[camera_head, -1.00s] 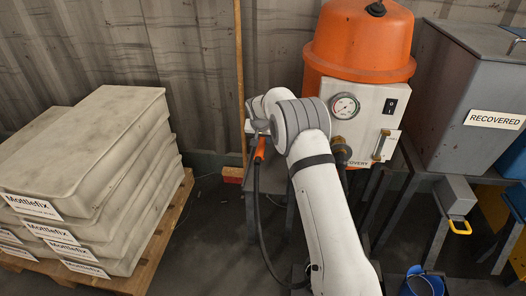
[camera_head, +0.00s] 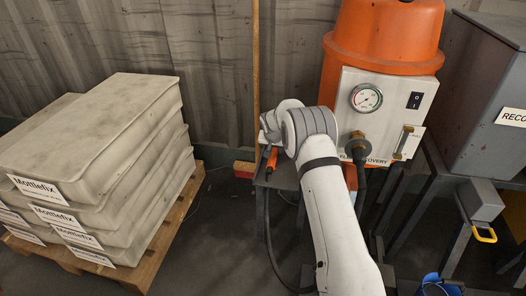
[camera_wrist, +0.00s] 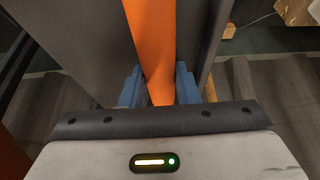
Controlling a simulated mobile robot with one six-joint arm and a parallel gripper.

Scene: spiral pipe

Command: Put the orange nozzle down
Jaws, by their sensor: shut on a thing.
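The orange nozzle (camera_wrist: 153,45) runs between the two blue finger pads of my gripper (camera_wrist: 158,88) in the wrist view. My gripper is shut on it. In the head view a small part of the orange nozzle (camera_head: 271,160) shows below my wrist, with a dark hose hanging down from it. My gripper is mostly hidden behind my arm there. The nozzle is held in front of a dark metal stand (camera_head: 285,178), left of the recovery machine. I cannot tell whether the nozzle touches the stand.
The orange-topped recovery machine (camera_head: 388,40), with a gauge (camera_head: 366,98), stands close on the right. A grey metal bin (camera_head: 485,95) is beyond it. Stacked Mottlefix bags (camera_head: 100,150) lie on a wooden pallet (camera_head: 160,240) at left. A wooden pole (camera_head: 256,70) leans at the wall.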

